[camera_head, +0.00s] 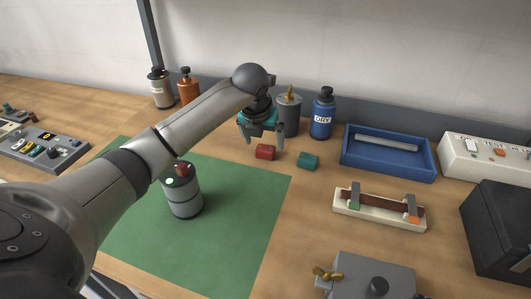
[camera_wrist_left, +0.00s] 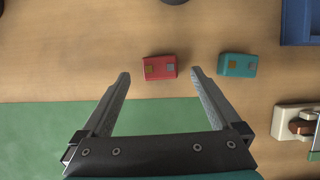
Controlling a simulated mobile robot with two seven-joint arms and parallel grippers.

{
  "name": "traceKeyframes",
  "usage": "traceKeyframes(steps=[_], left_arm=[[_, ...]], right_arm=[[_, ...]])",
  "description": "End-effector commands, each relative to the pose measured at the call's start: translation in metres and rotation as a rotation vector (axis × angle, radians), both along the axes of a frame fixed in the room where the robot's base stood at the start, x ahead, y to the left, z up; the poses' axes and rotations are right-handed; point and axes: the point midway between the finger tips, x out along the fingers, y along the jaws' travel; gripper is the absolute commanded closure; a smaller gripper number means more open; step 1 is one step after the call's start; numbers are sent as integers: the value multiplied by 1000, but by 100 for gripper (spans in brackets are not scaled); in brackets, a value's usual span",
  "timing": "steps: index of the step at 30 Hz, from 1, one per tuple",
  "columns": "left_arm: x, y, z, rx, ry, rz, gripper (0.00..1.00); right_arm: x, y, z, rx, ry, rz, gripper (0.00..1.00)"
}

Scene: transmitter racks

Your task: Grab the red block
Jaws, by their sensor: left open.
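The red block (camera_head: 265,152) lies on the wooden bench just beyond the back edge of the green mat. In the left wrist view the red block (camera_wrist_left: 160,68) shows a gold and a grey patch on its side. My left gripper (camera_head: 266,145) is open and empty, over the bench close to the block. In the left wrist view its two fingertips (camera_wrist_left: 160,73) are apart, and the block shows between and slightly beyond them, without visible contact. My right gripper is not in view.
A teal block (camera_head: 308,161) lies just right of the red one. A blue tray (camera_head: 389,172) with a grey bar is farther right. A blue bottle (camera_head: 321,117) and a grey canister (camera_head: 288,118) stand behind. The green mat (camera_head: 240,215) has free room, with a grey cylinder (camera_head: 182,198) on it.

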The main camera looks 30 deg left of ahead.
Motion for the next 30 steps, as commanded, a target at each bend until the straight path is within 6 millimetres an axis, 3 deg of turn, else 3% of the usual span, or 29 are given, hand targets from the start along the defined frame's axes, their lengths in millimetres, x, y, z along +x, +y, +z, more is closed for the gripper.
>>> traceKeyframes(steps=[1, 6, 15, 30], left_arm=[[2, 0, -12, -3, 3, 1, 3], [10, 3, -30, -2, 1, 1, 3], [12, 4, -33, -1, 0, 0, 3], [11, 4, -33, 0, 0, 0, 58]], right_arm=[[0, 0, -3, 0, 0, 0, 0], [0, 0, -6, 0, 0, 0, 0], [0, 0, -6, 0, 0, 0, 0], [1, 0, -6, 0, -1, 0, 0]])
